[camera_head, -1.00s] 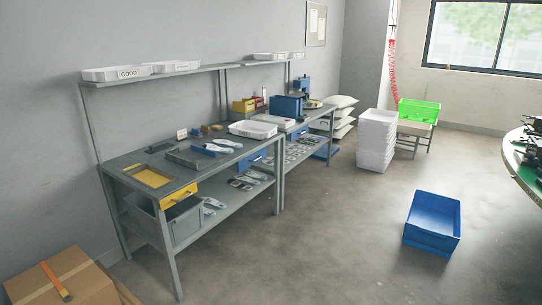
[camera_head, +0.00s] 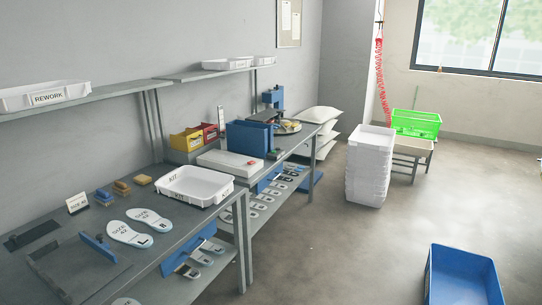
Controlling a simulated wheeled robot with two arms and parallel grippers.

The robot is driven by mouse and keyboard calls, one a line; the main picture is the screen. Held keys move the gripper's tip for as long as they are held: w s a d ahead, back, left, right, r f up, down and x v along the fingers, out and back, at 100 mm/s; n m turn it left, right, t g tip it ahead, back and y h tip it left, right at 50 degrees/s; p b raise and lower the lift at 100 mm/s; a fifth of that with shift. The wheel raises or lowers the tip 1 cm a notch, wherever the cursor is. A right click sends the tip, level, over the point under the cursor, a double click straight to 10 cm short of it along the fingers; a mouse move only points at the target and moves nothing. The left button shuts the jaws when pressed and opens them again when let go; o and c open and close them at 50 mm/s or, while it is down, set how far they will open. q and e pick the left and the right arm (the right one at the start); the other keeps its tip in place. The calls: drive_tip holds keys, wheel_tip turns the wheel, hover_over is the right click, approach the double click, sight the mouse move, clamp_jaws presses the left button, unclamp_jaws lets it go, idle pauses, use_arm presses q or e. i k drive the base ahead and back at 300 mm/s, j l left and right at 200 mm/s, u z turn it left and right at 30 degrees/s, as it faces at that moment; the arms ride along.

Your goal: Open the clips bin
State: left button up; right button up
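No bin with a readable clips label shows, so I cannot tell which one is the clips bin. A small yellow bin (camera_head: 186,142) and a red bin (camera_head: 210,132) stand side by side on the far bench against the wall. A larger blue bin (camera_head: 249,138) stands to their right. Blue fronts sit under the benches, one under the near bench (camera_head: 189,250) and one under the far bench (camera_head: 267,180); they may be drawers. Neither of my grippers is in view.
The near bench holds a white KIT tray (camera_head: 194,186) and insoles (camera_head: 130,233). A REWORK tray (camera_head: 45,96) is on the shelf. A blue crate (camera_head: 462,276) lies on the floor at lower right. White stacked trays (camera_head: 369,170) and a green crate (camera_head: 416,122) stand behind. The floor between is clear.

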sight(190, 140)
drive_tip(key=i+u, duration=0.2)
drive_tip(key=i, duration=0.2)
drive_tip(key=i+l+u, duration=0.2)
drive_tip(key=i, duration=0.25)
drive_tip(key=i+l+u, duration=0.2)
drive_tip(key=i, duration=0.2)
drive_tip(key=i+l+u, duration=0.2)
drive_tip(key=i, duration=0.2)
